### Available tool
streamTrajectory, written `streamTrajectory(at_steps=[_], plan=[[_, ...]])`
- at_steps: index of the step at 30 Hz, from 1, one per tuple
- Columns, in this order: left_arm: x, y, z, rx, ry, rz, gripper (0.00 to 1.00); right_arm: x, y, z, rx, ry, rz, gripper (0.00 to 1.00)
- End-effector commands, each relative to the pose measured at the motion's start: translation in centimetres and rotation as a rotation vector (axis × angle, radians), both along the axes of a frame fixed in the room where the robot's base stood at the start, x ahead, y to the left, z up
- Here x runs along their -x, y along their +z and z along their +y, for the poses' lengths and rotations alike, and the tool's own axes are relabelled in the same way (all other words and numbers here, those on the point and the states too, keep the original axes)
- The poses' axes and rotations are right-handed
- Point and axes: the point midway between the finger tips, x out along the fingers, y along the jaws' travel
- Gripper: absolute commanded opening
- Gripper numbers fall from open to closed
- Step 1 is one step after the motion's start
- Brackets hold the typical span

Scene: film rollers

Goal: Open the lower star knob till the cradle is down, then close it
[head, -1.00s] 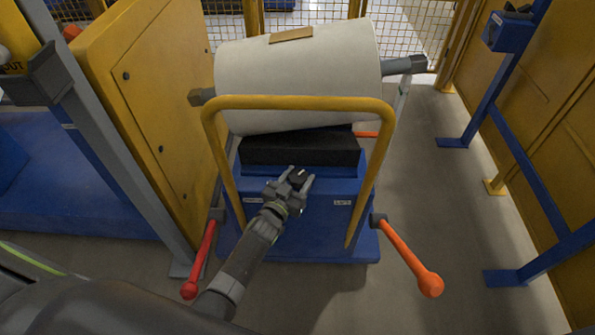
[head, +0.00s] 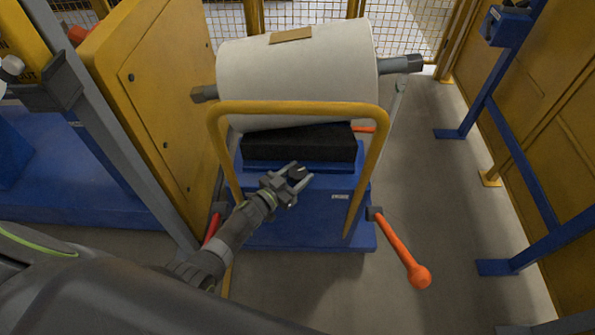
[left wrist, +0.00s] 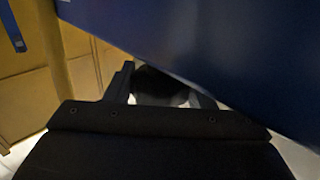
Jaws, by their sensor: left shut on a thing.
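My left gripper (head: 301,173) is at the front of the blue cart (head: 312,205), just below the cradle, its fingers shut on a small dark knob (head: 297,173). In the left wrist view the dark knob (left wrist: 158,84) sits between the fingers, partly hidden by the gripper body; its star shape is not clear. The black-topped cradle (head: 300,147) lies below the large white roll (head: 300,80). The yellow hoop handle crosses in front of the roll's lower edge, so I cannot tell whether roll and cradle touch. My right gripper is not in view.
A yellow hoop handle (head: 300,107) stands around my left gripper's working space. An orange lever (head: 405,255) sticks out at right; a red lever (head: 213,226) is partly behind my arm. A yellow panel (head: 150,110) stands close at left.

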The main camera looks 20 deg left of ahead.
Motion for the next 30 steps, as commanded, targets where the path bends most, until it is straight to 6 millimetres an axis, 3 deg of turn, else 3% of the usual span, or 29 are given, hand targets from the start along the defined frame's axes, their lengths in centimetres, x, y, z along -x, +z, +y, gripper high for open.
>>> streamTrajectory(at_steps=[11, 27, 28, 30], plan=[[-0.19, 0.31, -0.17, 0.0, -0.142, -0.005, 0.26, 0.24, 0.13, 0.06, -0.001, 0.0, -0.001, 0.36], [-0.1, 0.24, -0.09, 0.003, -0.165, -0.002, 0.26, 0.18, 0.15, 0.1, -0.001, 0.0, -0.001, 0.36], [-0.1, 0.24, -0.09, 0.003, -0.165, -0.002, 0.52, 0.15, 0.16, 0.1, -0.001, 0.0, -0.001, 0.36], [-0.08, 0.21, -0.08, 0.003, -0.164, 0.0, 0.61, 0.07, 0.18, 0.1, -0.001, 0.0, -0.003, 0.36]])
